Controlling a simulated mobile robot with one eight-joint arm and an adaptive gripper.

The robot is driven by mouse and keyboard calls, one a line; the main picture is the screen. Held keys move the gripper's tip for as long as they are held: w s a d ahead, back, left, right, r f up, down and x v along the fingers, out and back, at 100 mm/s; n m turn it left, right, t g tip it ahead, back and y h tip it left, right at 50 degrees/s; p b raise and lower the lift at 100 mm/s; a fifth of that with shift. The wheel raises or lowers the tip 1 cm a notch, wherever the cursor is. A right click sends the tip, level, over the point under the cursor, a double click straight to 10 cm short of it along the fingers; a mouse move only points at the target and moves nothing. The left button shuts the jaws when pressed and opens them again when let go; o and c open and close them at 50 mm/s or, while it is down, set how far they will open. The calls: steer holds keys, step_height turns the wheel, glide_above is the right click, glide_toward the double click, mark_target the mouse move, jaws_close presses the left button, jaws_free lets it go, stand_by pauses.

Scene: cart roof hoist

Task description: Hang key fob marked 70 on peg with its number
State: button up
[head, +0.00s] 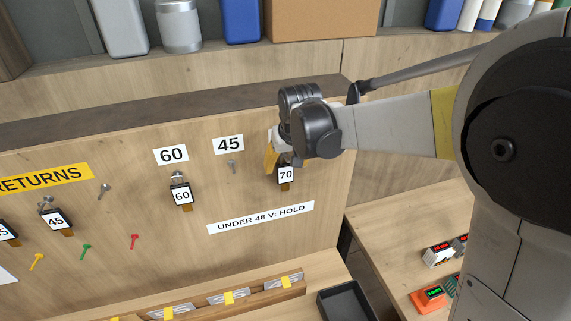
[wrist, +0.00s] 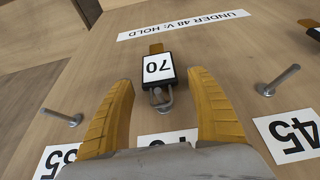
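The key fob marked 70 (head: 286,174) hangs against the upright wooden board, to the right of the label 45. In the wrist view the same fob (wrist: 158,69) shows upside down, with its metal loop at a peg (wrist: 155,94). The number label at that peg (wrist: 168,138) is mostly hidden by my gripper, so I cannot read it. My gripper (wrist: 160,85) is open, its two yellow fingers spread either side of the loop and apart from the fob. In the head view my gripper (head: 272,155) is at the board just above the fob, partly hidden by my wrist.
An empty peg (head: 232,166) stands under label 45 (head: 228,145). Fob 60 (head: 182,195) hangs under label 60. Fob 45 (head: 56,218) hangs under the RETURNS sign (head: 45,181). Another bare peg (wrist: 62,115) shows in the wrist view. A black tray (head: 350,302) lies below.

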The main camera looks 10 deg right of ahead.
steer(key=shift+r, duration=0.1)
steer(key=a+v, duration=0.1)
steer(key=v, duration=1)
steer(key=s+d+f+t+b, duration=0.1)
steer(key=s+d+f+b, duration=0.3)
steer(key=s+f+b, duration=0.3)
steer(key=s+d+f+m+b, duration=0.1)
steer(key=s+d+f+b, duration=0.3)
steer(key=f+b, duration=1.2)
steer(key=s+d+f+m+t+b, duration=0.1)
steer(key=s+d+f+b, duration=0.4)
steer(key=s+f+b, duration=0.6)
step_height(320, 180, down, 7)
steer(key=shift+r+t+h+b, duration=0.2)
steer(key=shift+t+h+b, duration=0.1)
steer(key=shift+h+b, duration=0.15)
steer(key=shift+a, duration=0.1)
